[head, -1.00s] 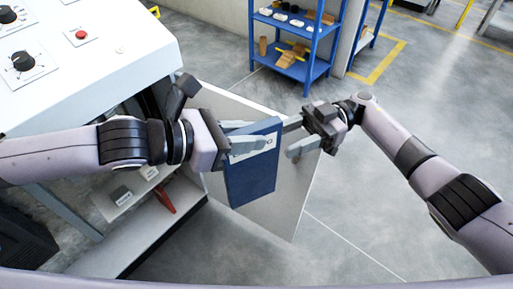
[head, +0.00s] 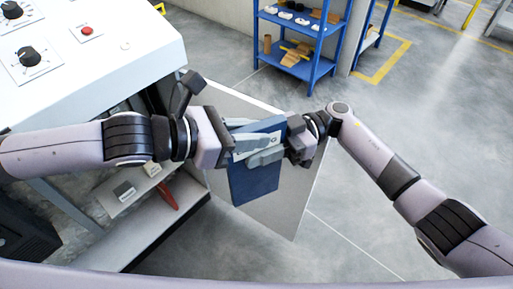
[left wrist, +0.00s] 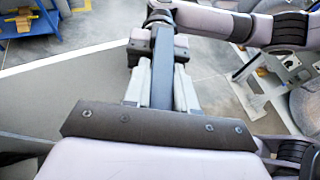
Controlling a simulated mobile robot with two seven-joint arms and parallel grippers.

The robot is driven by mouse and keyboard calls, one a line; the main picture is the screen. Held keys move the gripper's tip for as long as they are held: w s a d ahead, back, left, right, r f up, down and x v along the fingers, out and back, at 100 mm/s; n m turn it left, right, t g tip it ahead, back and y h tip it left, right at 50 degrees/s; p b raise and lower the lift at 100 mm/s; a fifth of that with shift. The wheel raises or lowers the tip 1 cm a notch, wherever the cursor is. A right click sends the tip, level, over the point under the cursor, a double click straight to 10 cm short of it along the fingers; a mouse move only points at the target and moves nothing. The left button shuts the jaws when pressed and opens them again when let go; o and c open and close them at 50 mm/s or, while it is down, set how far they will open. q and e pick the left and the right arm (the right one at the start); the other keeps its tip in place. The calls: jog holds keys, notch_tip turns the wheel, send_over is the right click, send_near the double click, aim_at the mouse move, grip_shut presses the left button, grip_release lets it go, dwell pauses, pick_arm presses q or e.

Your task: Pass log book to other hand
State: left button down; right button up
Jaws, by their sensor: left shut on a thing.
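The blue log book (head: 254,183) has a white label and hangs upright between my two grippers in the head view. It shows edge-on in the left wrist view (left wrist: 162,75). My left gripper (head: 250,142) is shut on it from the left, with one finger over the label. My right gripper (head: 268,156) has come in from the right, with a grey finger across the front of the book. Its other finger is hidden behind the book. I cannot tell whether the right fingers press on the book or stand apart from it.
A white control cabinet (head: 110,75) with knobs and a red button stands at the left, with an open lower shelf. A pale panel (head: 285,205) is behind the book. A blue shelf rack (head: 300,45) stands at the back. The floor at the right is clear.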

grip_shut()
pick_arm(q)
jog(key=c, duration=0.8)
grip_release()
jog(key=shift+c, duration=0.2)
jog(key=shift+r, duration=0.1)
